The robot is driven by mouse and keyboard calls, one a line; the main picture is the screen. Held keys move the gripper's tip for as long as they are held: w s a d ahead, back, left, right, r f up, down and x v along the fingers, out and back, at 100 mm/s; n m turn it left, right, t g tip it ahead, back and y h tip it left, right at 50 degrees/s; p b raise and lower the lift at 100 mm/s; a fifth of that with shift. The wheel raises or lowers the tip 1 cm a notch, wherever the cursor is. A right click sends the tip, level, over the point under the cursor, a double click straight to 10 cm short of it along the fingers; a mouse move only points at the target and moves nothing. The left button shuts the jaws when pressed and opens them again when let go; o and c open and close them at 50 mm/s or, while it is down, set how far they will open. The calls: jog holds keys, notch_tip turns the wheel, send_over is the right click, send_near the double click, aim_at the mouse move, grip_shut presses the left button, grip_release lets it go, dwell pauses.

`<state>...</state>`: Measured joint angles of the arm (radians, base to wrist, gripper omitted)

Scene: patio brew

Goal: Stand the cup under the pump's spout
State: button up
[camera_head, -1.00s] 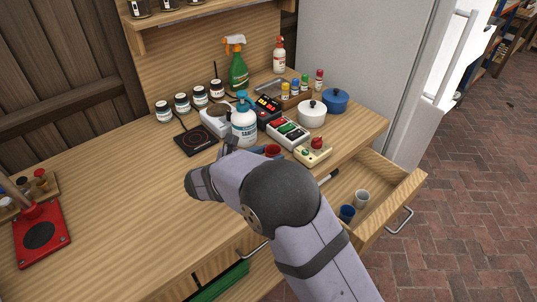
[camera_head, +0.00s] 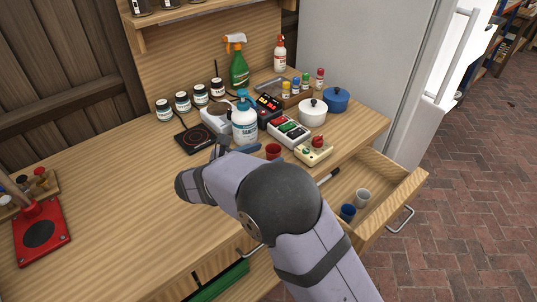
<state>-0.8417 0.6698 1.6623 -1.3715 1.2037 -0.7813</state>
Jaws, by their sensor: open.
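A white pump bottle (camera_head: 245,128) with a blue top stands on the counter in the head view. A red cup (camera_head: 273,152) stands on the counter to the right of the bottle, just beyond my arm. Its lower part is partly hidden by the arm. A blue cup (camera_head: 347,212) and a pale grey cup (camera_head: 362,197) stand in the open drawer. My gripper (camera_head: 221,150) is open at the far side of my arm, in front and to the left of the bottle. Most of it is hidden behind the wrist, and no cup shows between the fingers.
The drawer (camera_head: 392,205) stands open at right. The counter's left middle is clear; a red stand (camera_head: 41,236) is at far left.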

jog(key=b+v, duration=0.1)
jog(key=v, duration=0.8)
jog(key=shift+s+a+r, duration=0.1)
jog(key=shift+s, duration=0.15)
jog(key=d+f+m+g, duration=0.1)
jog(key=d, duration=0.2)
jog(key=d+f+m+g, duration=0.1)
jog(key=d+m, duration=0.1)
jog(key=d, duration=0.1)
jog(key=s+d+f+m+g, duration=0.1)
jog(key=d+g, duration=0.1)
jog(key=d, duration=0.2)
jog(key=shift+d+f+m, duration=0.15)
jog(key=shift+f+m, duration=0.15)
jog(key=shift+f, duration=0.05)
jog(key=s+d+f+m+g+y, duration=0.3)
jog(key=s+d+f+m, duration=0.2)
jog(key=s+d+m, duration=0.2)
jog(key=s+d+f+m+g+y, duration=0.4)
jog(key=s+d+m, duration=0.4)
jog(key=s+m, duration=0.4)
jog(key=shift+s+d+f+m+y, duration=0.15)
jog(key=shift+d+f+m+y, duration=0.3)
jog(key=shift+m, duration=1.85)
jog(key=shift+a, duration=0.1)
